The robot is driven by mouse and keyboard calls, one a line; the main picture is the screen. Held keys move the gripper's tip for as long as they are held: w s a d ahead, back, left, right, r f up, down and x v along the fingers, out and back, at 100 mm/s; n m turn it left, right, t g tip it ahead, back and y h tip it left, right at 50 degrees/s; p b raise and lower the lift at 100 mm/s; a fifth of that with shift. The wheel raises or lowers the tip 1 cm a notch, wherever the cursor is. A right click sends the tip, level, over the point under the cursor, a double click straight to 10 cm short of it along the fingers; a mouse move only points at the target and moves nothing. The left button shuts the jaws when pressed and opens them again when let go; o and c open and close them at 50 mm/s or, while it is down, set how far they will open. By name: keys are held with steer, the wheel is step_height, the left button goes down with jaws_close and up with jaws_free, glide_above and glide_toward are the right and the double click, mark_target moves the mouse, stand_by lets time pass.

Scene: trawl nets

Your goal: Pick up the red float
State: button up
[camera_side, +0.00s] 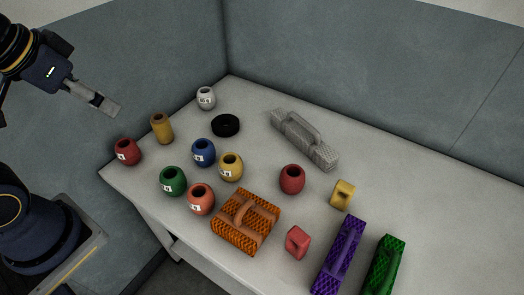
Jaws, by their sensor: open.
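A dark red float (127,152) with a white label stands at the table's left corner. Another dark red float (292,179), with no label showing, stands near the middle of the table. A lighter, orange-red labelled float (201,199) stands near the front edge. All three are round, with a dark hole on top. My gripper (112,108) is at the upper left, raised and apart from the floats, above and left of the labelled dark red one. Its fingers show nearly side-on, are open and hold nothing visible.
Green (173,181), blue (203,152), yellow (231,166) and white (206,98) floats and a yellow cylinder (162,128) crowd the left side. An orange net bundle (245,221) and red block (298,242) lie in front. The table's right (450,205) is clear; walls stand behind.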

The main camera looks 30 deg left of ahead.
steer(key=o, duration=0.5)
